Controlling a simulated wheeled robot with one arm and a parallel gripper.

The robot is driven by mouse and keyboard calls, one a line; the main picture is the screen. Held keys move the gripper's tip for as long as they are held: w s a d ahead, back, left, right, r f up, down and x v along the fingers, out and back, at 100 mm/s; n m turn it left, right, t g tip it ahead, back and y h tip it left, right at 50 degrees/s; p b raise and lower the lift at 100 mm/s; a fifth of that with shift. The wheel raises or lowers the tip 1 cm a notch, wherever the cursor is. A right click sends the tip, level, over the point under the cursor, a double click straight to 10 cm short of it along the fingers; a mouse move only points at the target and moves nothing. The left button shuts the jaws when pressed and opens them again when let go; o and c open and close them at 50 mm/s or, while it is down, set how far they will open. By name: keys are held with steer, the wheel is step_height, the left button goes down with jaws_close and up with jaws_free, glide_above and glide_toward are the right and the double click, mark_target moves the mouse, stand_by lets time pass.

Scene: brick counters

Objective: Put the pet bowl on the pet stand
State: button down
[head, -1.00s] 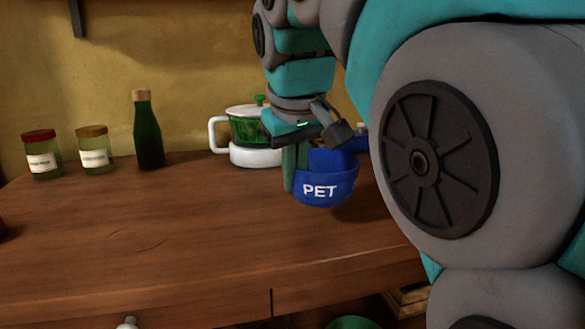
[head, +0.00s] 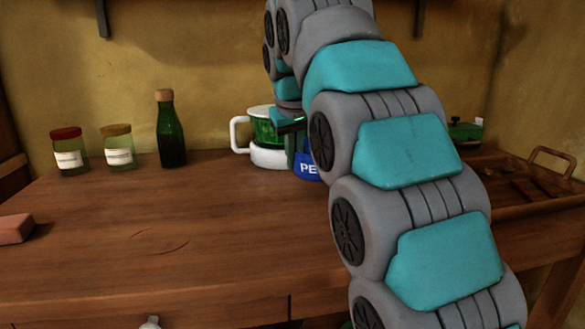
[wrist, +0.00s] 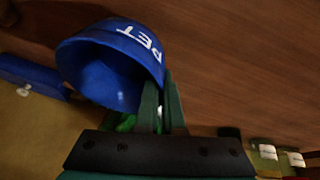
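The blue pet bowl (wrist: 105,60) with white "PET" lettering is at the upper left of the wrist view, tilted, with its inside showing. My gripper (wrist: 160,84) has its two green fingers at the bowl's right rim, one on either side of the wall, so it looks shut on it. In the head view, a piece of the bowl (head: 307,168) shows beside my gripper (head: 293,150); my arm hides the rest. A blue thing with a white bone-like mark (wrist: 32,82) is at the wrist view's left edge. I cannot tell if it is the pet stand.
A green and white juicer-like thing (head: 267,157) is just left of the bowl. A green bottle (head: 171,135) and two jars (head: 69,152) stand at the back left. A reddish block (head: 15,229) lies at the left, a handled tray (head: 535,205) at the right. The counter's front middle is clear.

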steer(key=shift+w+a, duration=0.25)
steer(key=shift+w, duration=0.55)
steer(key=shift+f, duration=1.85)
steer(key=shift+f, duration=0.1)
steer(key=c, duration=1)
jaws_free()
